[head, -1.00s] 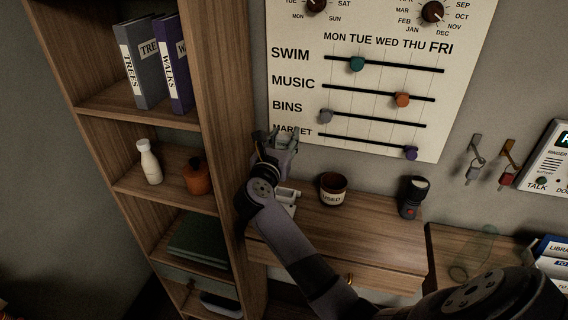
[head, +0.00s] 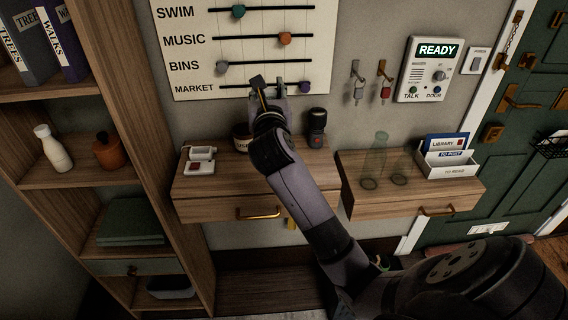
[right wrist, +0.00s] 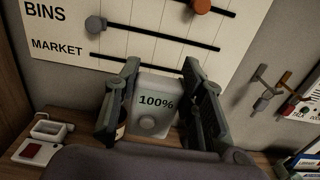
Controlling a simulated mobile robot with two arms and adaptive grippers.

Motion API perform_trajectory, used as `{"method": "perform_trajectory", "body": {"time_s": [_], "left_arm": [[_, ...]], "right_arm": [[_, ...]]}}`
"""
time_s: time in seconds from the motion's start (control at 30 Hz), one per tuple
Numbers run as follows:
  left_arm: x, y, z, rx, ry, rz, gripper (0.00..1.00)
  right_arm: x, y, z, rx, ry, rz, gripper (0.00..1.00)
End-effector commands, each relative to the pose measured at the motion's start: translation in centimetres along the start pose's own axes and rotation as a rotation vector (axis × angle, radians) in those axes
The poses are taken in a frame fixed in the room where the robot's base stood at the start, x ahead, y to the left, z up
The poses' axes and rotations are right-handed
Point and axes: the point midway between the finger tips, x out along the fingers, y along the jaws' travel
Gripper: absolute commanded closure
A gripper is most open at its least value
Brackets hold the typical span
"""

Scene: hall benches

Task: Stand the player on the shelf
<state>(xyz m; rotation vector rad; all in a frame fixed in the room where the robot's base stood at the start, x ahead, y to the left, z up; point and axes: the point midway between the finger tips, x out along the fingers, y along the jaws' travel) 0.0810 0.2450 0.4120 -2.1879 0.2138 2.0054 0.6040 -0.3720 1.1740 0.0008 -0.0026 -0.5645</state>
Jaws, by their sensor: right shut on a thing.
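The player (right wrist: 155,105) is a pale grey block with "100%" and a round dial on its face. It is upright between the two fingers of my right gripper (right wrist: 160,85), which is shut on it, in the right wrist view. In the head view my right gripper (head: 270,98) is in front of the lower wall chart, above the left wooden ledge, and hides the player. The tall wooden shelf (head: 60,176) stands at the left, with a white bottle (head: 52,149) and an orange pot (head: 107,151) on its middle board. My left gripper is not in view.
The left ledge (head: 200,207) holds a white dock (head: 201,160), a partly hidden dark cup (head: 241,138) and a torch (head: 317,128). The right ledge (head: 400,204) holds clear glasses (head: 369,170) and a letter box (head: 447,168). Books (head: 22,45) fill part of the upper shelf.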

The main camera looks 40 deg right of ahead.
Motion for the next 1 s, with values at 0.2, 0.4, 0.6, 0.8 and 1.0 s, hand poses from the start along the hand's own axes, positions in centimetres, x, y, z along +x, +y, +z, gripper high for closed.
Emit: {"method": "perform_trajectory", "body": {"time_s": [0.2,0.4,0.6,0.8,1.0], "left_arm": [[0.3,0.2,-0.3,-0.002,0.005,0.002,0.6],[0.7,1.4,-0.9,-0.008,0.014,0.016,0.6],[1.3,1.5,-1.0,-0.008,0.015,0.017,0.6],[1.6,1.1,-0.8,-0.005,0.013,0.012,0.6],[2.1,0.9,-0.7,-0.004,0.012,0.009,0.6]], "right_arm": [[-0.1,0.1,-3.1,-0.008,0.005,0.016,0.96],[-0.1,0.0,-8.7,-0.008,0.005,0.014,0.96],[-0.1,0.1,-13.5,-0.005,0.003,0.014,0.96],[-0.1,0.0,-15.7,-0.003,-0.001,0.013,0.96],[-0.1,0.0,-18.3,-0.004,0.001,0.014,0.96]]}}
